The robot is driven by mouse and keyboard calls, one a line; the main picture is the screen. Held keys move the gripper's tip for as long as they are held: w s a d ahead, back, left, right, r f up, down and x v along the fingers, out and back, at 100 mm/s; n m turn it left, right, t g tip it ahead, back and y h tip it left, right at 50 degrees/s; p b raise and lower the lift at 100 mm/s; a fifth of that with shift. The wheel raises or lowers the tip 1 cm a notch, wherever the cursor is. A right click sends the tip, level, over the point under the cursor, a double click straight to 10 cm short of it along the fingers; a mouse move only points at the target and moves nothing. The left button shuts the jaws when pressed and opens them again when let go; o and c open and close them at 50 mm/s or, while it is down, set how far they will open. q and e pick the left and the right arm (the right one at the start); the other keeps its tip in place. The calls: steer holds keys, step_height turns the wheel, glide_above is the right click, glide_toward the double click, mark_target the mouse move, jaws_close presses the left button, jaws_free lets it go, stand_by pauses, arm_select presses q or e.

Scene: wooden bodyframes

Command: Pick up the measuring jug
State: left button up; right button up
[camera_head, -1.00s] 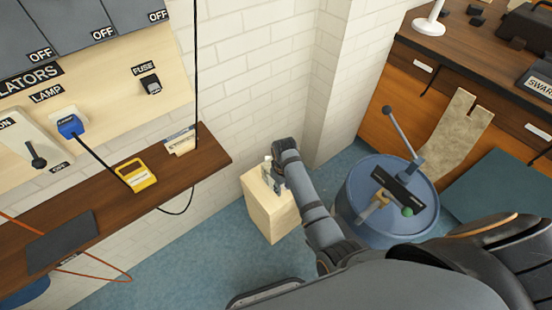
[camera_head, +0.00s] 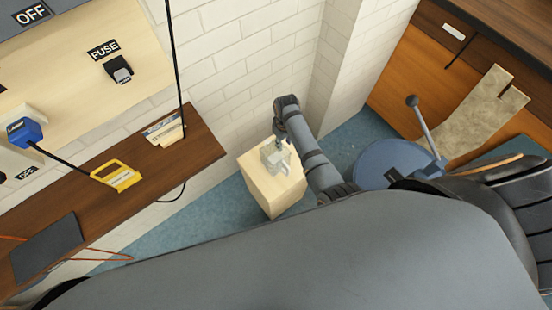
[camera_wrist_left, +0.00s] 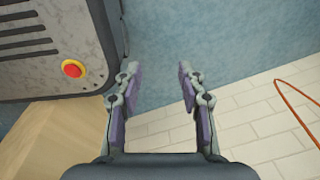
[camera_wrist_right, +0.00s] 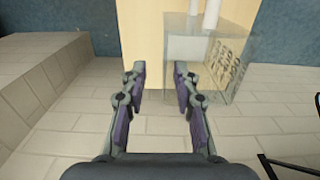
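The measuring jug (camera_head: 275,158) is a clear, see-through vessel standing on a pale wooden block (camera_head: 276,192) in the head view. In the right wrist view the jug (camera_wrist_right: 208,62) shows dark markings on its side and white upright parts at its top. It lies ahead and mostly right of the gap between the fingers. My right gripper (camera_wrist_right: 160,68) is open and empty; its right fingertip overlaps the jug's near left edge in the picture, and contact cannot be told. My left gripper (camera_wrist_left: 158,72) is open and empty, away from the jug.
A brick wall (camera_head: 235,75) rises behind the block. A brown shelf (camera_head: 195,150) with a yellow-framed item (camera_head: 118,177) is at left. A blue drum (camera_head: 390,162) with a lever stands right of the block. A grey panel with a red button (camera_wrist_left: 73,69) is near my left gripper.

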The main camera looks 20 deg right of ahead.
mark_target(284, 151)
steer(key=shift+s+f, duration=0.4)
steer(key=shift+f, duration=0.3)
step_height(284, 151, down, 3)
steer(key=shift+s+r+b, duration=0.1)
steer(key=shift+s+b, duration=0.05)
steer(key=shift+b, duration=0.25)
steer(key=shift+f, duration=0.35)
arm_select(q)
steer(key=shift+w+d+f, duration=0.25)
steer(key=shift+w+f, duration=0.1)
steer(key=shift+w, duration=0.15)
arm_select(e)
jaws_close()
